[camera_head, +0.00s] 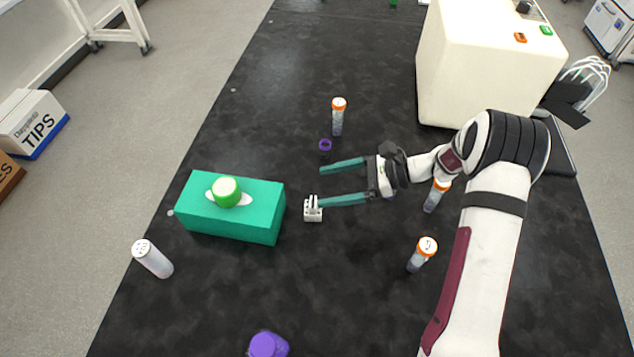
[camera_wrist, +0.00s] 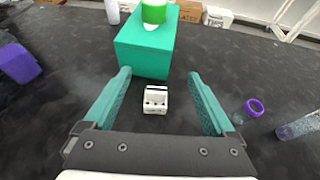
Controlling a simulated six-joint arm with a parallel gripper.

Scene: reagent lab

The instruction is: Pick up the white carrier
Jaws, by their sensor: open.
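The white carrier (camera_head: 313,213) is a small white block with holes, standing on the black table just right of the green box. In the wrist view the carrier (camera_wrist: 155,101) lies ahead, between the lines of the two fingers and apart from both. My gripper (camera_head: 332,184) is open and empty, with teal fingers pointing left. In the head view the tip of the nearer finger overlaps the carrier's upper part. In the wrist view my gripper (camera_wrist: 160,80) shows both fingers spread wide around the carrier's sides.
The green box (camera_head: 230,222) with a green-capped item (camera_head: 227,190) on top stands just beyond the carrier. A purple ring (camera_head: 325,145) and an orange-capped tube (camera_head: 338,117) stand nearby. A white bottle (camera_head: 152,258) and a purple object (camera_head: 267,345) are farther off. Orange-capped tubes (camera_head: 422,254) stand near my arm.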

